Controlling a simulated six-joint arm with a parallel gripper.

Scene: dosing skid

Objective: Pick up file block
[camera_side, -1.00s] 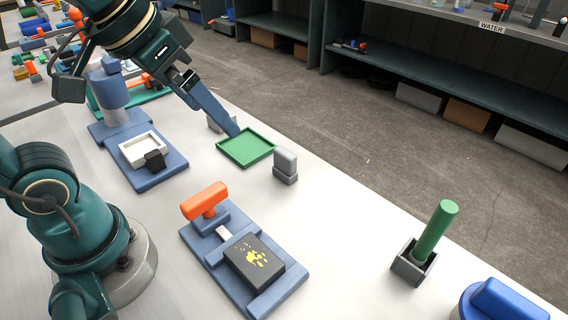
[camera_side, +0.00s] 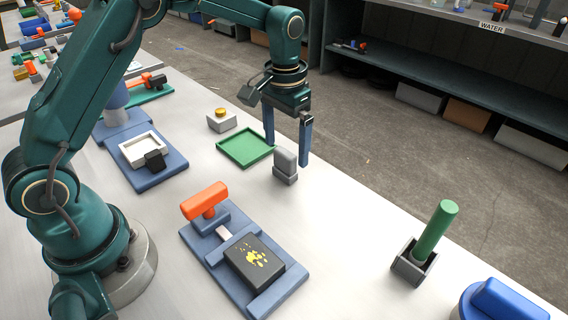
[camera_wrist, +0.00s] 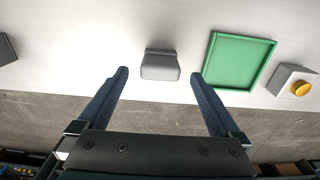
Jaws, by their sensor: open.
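A small grey block (camera_side: 286,160) with a rounded top stands upright in a low darker grey base on the white bench; I take it for the file block. It also shows in the wrist view (camera_wrist: 160,66). My gripper (camera_side: 287,153) points down over it, with its two blue fingers spread wide. In the wrist view my gripper (camera_wrist: 160,74) has the block between its fingertips, with a gap on each side and no contact. How far the tips reach down beside the block is hard to tell.
A green tray (camera_side: 221,150) lies close left of the block, with a grey box with a yellow button (camera_side: 221,121) behind it. A blue fixture (camera_side: 279,291) with an orange handle (camera_side: 204,199) and a dark block (camera_side: 254,262) is in front. A green cylinder (camera_side: 436,228) stands right.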

